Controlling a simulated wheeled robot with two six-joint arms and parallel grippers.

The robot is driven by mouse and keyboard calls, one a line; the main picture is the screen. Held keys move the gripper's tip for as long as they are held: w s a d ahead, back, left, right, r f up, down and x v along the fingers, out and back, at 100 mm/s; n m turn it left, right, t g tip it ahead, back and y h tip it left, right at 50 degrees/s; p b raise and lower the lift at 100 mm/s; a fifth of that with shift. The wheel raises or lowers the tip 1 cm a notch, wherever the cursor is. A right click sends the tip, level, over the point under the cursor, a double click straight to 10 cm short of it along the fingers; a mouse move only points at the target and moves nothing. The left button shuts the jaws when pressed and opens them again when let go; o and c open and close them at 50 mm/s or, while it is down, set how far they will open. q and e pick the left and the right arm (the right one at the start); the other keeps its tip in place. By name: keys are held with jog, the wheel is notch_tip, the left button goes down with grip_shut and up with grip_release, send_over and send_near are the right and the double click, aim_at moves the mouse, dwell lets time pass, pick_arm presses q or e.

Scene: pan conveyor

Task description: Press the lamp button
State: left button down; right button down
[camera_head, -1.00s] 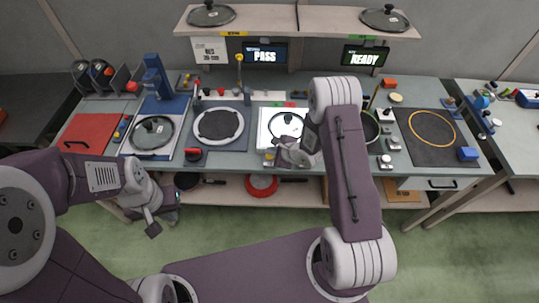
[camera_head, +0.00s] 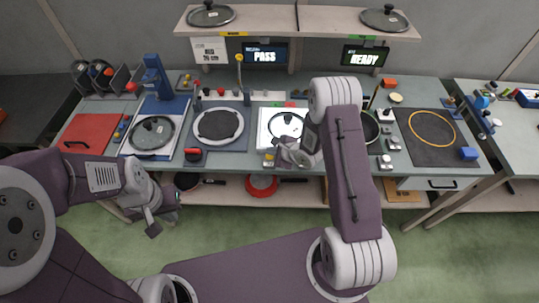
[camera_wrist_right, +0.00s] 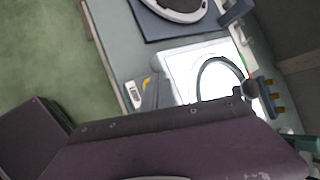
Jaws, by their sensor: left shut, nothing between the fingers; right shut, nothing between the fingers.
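A white light panel (camera_head: 264,127) glows on the bench, with a glass lid (camera_head: 285,125) on it; the panel also shows in the right wrist view (camera_wrist_right: 182,72). A small device with a yellow part (camera_head: 268,160) stands at its front edge and shows beside the panel in the right wrist view (camera_wrist_right: 150,88). I cannot tell for sure which control is the lamp button. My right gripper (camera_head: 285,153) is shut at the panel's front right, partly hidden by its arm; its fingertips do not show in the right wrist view. My left gripper (camera_head: 155,222) is shut and empty, low in front of the bench.
A round plate on a dark mat (camera_head: 233,139) lies left of the panel, beside a red-topped control (camera_head: 194,154). A pan (camera_head: 369,127) and small grey button boxes (camera_head: 385,161) are to the right. An upper shelf (camera_head: 285,22) spans the back. Pans lie on the lower shelf (camera_head: 230,193).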

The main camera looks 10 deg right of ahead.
aim_at(271, 157)
dwell(0.3)
jog(key=shift+f, duration=0.6)
dwell(0.3)
jog(key=shift+r+p, duration=0.55)
jog(key=shift+r, duration=0.05)
jog(key=shift+r, duration=0.1)
notch_tip(271, 157, up, 6)
jog(key=p, duration=0.6)
